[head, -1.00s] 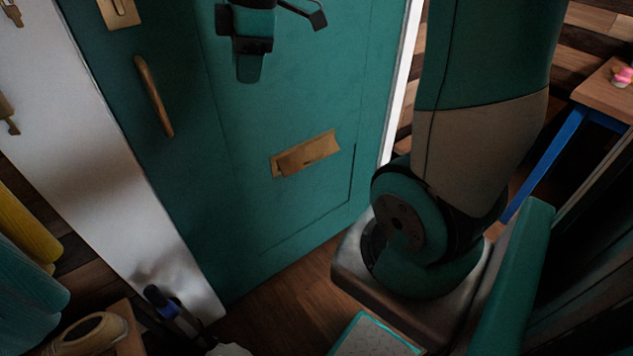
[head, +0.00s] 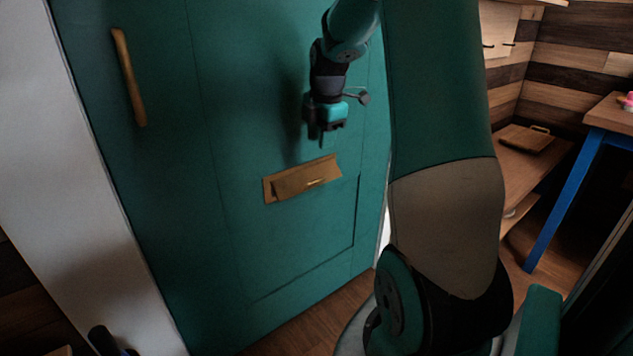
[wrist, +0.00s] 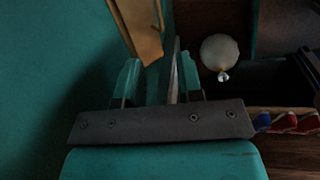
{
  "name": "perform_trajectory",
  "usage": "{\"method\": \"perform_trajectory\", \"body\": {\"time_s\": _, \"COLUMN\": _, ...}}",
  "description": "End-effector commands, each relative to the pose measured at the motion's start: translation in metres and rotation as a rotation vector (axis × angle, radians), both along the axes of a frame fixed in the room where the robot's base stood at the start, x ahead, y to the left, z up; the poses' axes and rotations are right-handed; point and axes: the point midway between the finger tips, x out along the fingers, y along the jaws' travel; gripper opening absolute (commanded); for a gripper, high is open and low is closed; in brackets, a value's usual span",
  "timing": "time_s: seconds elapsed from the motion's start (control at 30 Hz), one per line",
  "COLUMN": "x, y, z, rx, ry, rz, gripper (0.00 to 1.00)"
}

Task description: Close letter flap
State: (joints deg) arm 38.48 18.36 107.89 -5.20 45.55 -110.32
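The brass letter flap (head: 295,181) is on a brass plate low on the teal door (head: 230,230). It stands tilted out from the plate, its lower edge away from the door. My gripper (head: 325,137) is in front of the door, just above the flap's right half in the head view, pointing down and apart from it. In the wrist view my gripper's two fingers (wrist: 160,75) are spread with nothing held between them. The brass flap (wrist: 138,27) shows beyond the left finger there.
A brass pull handle (head: 129,78) is on the door, up and left of the flap. A wooden table with blue legs (head: 566,200) stands at the right. A round white object (wrist: 220,52) lies beyond the right finger. Wood floor is open below the door.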

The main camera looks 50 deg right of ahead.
Motion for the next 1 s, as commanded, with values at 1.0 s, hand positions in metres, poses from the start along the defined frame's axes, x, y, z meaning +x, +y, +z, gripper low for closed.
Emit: {"method": "perform_trajectory", "body": {"time_s": 1.0, "x": 0.016, "y": -0.004, "z": -0.108, "rx": 0.000, "ry": -0.001, "rz": -0.001, "gripper": 0.18}}
